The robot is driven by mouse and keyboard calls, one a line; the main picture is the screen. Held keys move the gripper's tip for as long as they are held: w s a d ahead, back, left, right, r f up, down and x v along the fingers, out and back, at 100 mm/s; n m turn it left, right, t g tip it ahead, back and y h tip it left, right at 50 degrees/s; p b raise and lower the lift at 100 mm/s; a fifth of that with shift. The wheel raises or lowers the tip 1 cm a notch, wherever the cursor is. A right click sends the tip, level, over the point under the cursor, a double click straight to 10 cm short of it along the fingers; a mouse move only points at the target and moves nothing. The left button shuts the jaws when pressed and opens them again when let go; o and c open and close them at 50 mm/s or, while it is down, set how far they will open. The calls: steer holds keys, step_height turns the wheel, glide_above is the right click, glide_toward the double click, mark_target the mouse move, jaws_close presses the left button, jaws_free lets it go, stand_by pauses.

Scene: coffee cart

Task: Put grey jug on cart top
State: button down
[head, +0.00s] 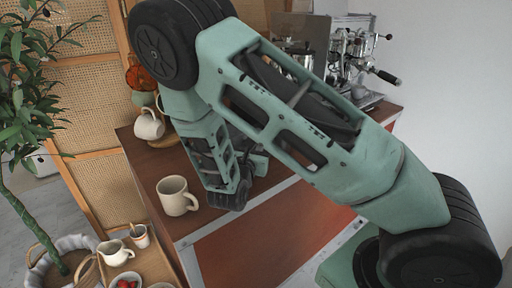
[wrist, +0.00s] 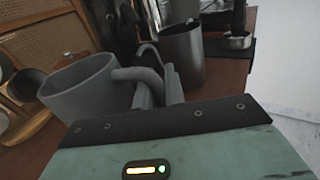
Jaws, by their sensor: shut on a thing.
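The grey jug (wrist: 78,92) is at the left of the wrist view, upright or slightly tilted, with its open mouth up and its handle toward my gripper. My gripper (wrist: 160,88) is shut on the jug's handle. In the head view my arm covers the jug, and my gripper (head: 256,163) shows only in part, low over the cart top. The brown cart top (head: 146,170) lies below. I cannot tell whether the jug's base touches it.
A cream mug (head: 177,196) stands near the cart's front left. A white pitcher (head: 149,124) is behind it. A dark metal cylinder (wrist: 183,55) stands just beyond my gripper. The espresso machine (head: 362,55) is at the back right. A low wooden tray (head: 155,262) with crockery is at lower left.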

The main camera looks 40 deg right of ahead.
steer(key=shift+f, duration=0.3)
steer(key=shift+f, duration=0.15)
steer(key=c, duration=1.5)
jaws_free()
